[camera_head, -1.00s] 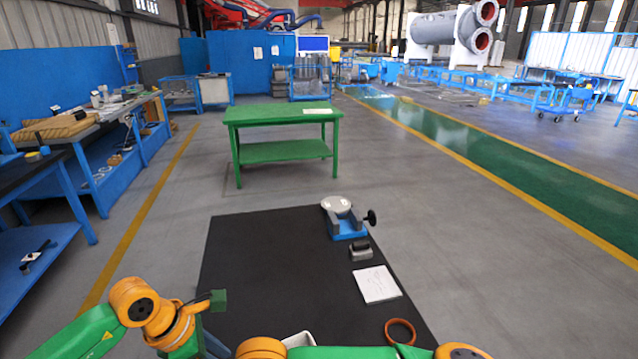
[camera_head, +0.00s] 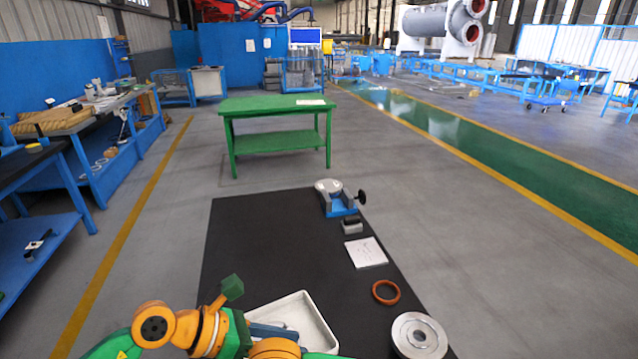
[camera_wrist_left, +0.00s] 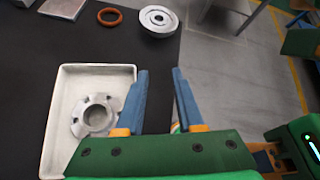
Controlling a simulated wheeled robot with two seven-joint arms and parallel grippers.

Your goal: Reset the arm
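My left gripper (camera_head: 272,330) is low in the head view, its blue fingers in front of the white tray. In the left wrist view my left gripper (camera_wrist_left: 160,72) has its fingers apart with nothing between them. The white tray (camera_head: 318,322) also shows in the left wrist view (camera_wrist_left: 66,85), left of the fingers. A grey flanged ring part (camera_wrist_left: 78,120) lies in it. A round metal disc (camera_head: 402,345) stands on the dark table at the right, near an orange ring (camera_head: 375,291). My right gripper is not seen; orange and green arm parts show at the bottom edge.
The dark table top (camera_head: 265,240) is largely clear on its left and middle. A blue-based vise-like fixture (camera_head: 340,210), a small grey block (camera_head: 352,228) and a white sheet (camera_head: 367,253) lie along its right side. A green table (camera_head: 275,105) stands beyond.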

